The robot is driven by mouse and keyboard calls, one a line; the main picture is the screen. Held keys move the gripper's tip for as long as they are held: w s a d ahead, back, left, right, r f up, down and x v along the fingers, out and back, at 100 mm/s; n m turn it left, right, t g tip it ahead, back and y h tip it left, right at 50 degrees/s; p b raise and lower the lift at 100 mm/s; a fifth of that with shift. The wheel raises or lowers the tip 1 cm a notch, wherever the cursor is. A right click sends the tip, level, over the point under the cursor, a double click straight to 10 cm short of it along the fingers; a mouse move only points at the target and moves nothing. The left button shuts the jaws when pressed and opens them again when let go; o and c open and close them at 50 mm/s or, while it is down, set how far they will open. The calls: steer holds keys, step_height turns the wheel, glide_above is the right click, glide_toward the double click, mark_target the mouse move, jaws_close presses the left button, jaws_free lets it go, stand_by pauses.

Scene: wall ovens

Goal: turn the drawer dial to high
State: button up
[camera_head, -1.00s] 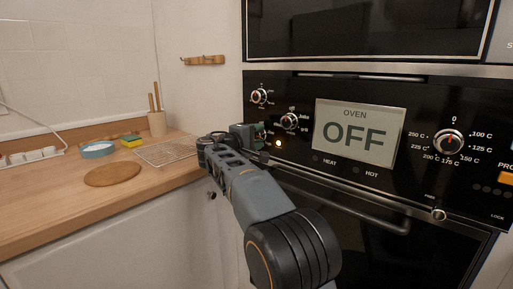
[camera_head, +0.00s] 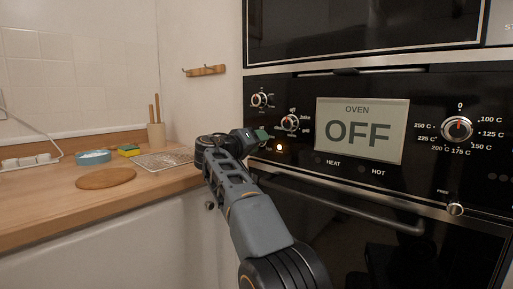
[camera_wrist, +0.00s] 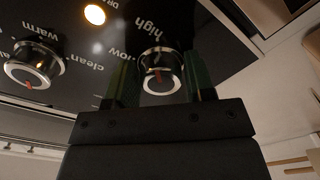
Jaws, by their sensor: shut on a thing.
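The drawer dial (camera_wrist: 160,72), a round silver-rimmed knob with a red mark, sits between my fingers in the wrist view. The word "high" is printed above it and "low" to its left. The red mark stands nearly upright in that picture; I cannot tell which label it points to. My gripper (camera_wrist: 160,88) is shut on this dial, with a green finger on each side. In the head view, my gripper (camera_head: 263,136) is at the lower left of the oven panel and hides the dial.
A second dial (camera_wrist: 35,64) marked "warm" is close by in the wrist view. A lit lamp (camera_head: 280,147) is beside my gripper. The oven display (camera_head: 361,131) reads OFF. The oven handle (camera_head: 345,200) runs below. A wooden counter (camera_head: 40,208) is at left.

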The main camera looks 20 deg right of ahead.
steer(key=shift+m, duration=0.5)
steer(key=o, duration=0.9)
steer(key=p+v, duration=0.1)
steer(key=v, duration=1.2)
steer(key=shift+s+a, duration=0.15)
steer(key=shift+a, duration=0.2)
steer(key=shift+r, duration=0.1)
